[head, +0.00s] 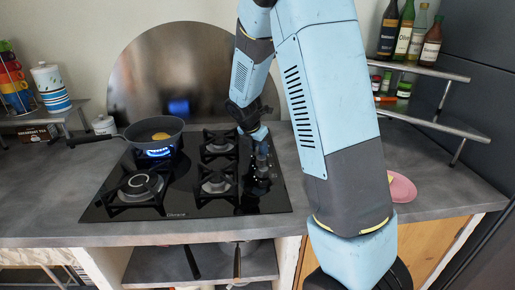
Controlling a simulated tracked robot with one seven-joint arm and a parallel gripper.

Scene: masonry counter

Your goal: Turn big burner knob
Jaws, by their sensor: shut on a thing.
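A black glass gas hob (225,205) is set in the counter. Its control knobs (261,172) stand in a row along its right side, small and dark. My gripper (262,155) points down over this row and is shut on a knob near its far end; the jaws hide most of that knob, and I cannot tell its angle. A large burner (141,186) at front left shows no flame. A blue flame (158,152) burns at back left under a pan.
The dark frying pan (155,130) holds an egg (161,136), and its handle points left. A round metal splash plate (180,75) stands behind the hob. At right are a pink plate (401,188) and a bottle shelf (425,68). My arm crosses the right side.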

